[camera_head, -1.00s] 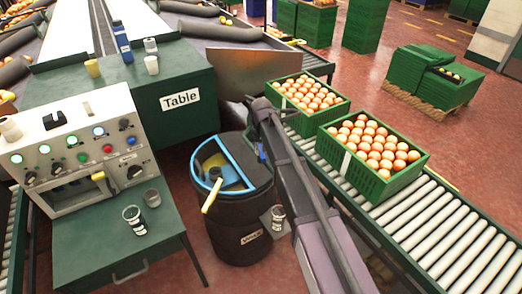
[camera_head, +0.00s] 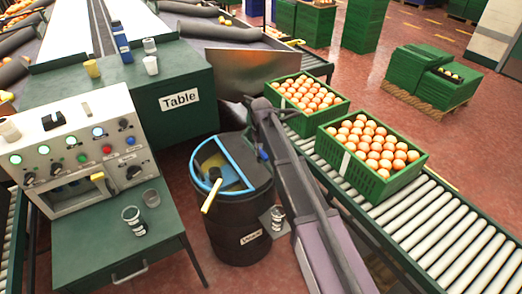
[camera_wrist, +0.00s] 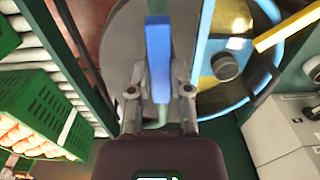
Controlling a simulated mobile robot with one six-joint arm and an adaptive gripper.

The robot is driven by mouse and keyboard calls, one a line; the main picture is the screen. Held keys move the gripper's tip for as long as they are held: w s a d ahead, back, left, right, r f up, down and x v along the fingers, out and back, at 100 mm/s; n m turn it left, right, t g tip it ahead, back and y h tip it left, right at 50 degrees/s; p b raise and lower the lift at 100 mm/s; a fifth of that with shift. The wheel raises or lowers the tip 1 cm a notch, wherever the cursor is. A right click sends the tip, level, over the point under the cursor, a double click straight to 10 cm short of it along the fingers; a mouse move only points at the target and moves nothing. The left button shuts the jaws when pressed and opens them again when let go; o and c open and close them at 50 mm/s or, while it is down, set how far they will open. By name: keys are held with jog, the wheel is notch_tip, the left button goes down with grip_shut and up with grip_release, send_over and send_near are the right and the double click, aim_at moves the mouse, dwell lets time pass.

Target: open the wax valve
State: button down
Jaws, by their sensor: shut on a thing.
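The black wax barrel (camera_head: 238,215) stands on the floor in the middle of the head view, with a blue rim and a yellow-handled tool leaning out of its open half. In the wrist view, a blue valve handle (camera_wrist: 158,58) stands between the fingers of my gripper (camera_wrist: 159,88), which is shut on it. The barrel's round lid (camera_wrist: 120,75) lies beneath it. In the head view only a small bit of blue (camera_head: 262,154) shows beside my arm, which hides most of the gripper. The valve body and outlet cannot be made out.
A metal cup (camera_head: 278,216) sits on a small ledge at the barrel's right side. A control panel (camera_head: 75,150) and a green table (camera_head: 110,245) with cups stand at the left.

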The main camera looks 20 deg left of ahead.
jog(key=c, duration=0.6)
grip_release()
jog(key=shift+o, duration=0.2)
jog(key=shift+m, duration=0.3)
